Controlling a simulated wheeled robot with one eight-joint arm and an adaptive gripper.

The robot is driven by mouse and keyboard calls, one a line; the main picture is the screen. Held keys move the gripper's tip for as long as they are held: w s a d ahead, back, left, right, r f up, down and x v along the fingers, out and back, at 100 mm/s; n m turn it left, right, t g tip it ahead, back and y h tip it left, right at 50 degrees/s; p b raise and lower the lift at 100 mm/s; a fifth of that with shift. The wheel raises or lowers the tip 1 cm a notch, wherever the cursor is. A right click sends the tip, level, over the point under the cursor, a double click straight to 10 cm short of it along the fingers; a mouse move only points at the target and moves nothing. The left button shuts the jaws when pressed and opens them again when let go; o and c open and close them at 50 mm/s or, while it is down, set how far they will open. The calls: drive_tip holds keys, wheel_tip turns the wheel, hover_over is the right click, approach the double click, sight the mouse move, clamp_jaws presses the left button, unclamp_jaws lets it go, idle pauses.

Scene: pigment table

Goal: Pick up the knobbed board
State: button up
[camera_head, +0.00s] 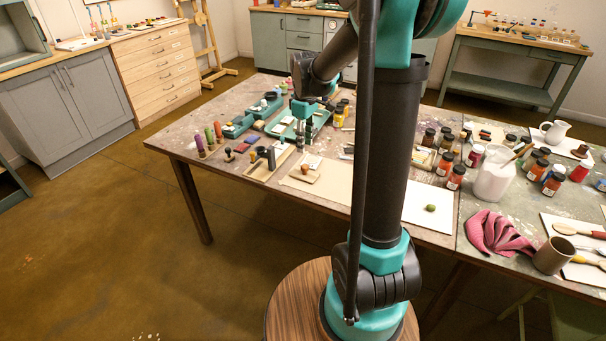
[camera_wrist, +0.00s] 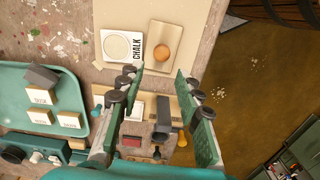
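In the wrist view the board (camera_wrist: 168,30) lies flat at the top centre, beyond my fingertips. In the head view the board (camera_head: 298,177) lies near the table's front edge. My gripper (camera_wrist: 160,74) is open and empty, its two green finger pads spread apart with the board past their tips. In the head view my gripper (camera_head: 303,109) hangs over the teal trays, farther back than the board; its fingers are hard to make out there.
A white chalk box (camera_wrist: 122,46) lies close beside the board. A shallow wooden tray (camera_head: 254,173) with dark tools stands left of it. Teal trays (camera_wrist: 60,78) hold small labelled blocks. Jars and a white pitcher (camera_head: 493,178) crowd the right. The floor lies just past the table edge.

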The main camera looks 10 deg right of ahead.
sight(305, 166)
drive_tip(key=f, duration=1)
drive_tip(key=shift+s+f, duration=0.2)
drive_tip(key=shift+f, duration=0.1)
drive_tip(key=shift+c, duration=0.2)
clamp_jaws()
wheel_tip(305, 166, up, 20)
idle(0.4)
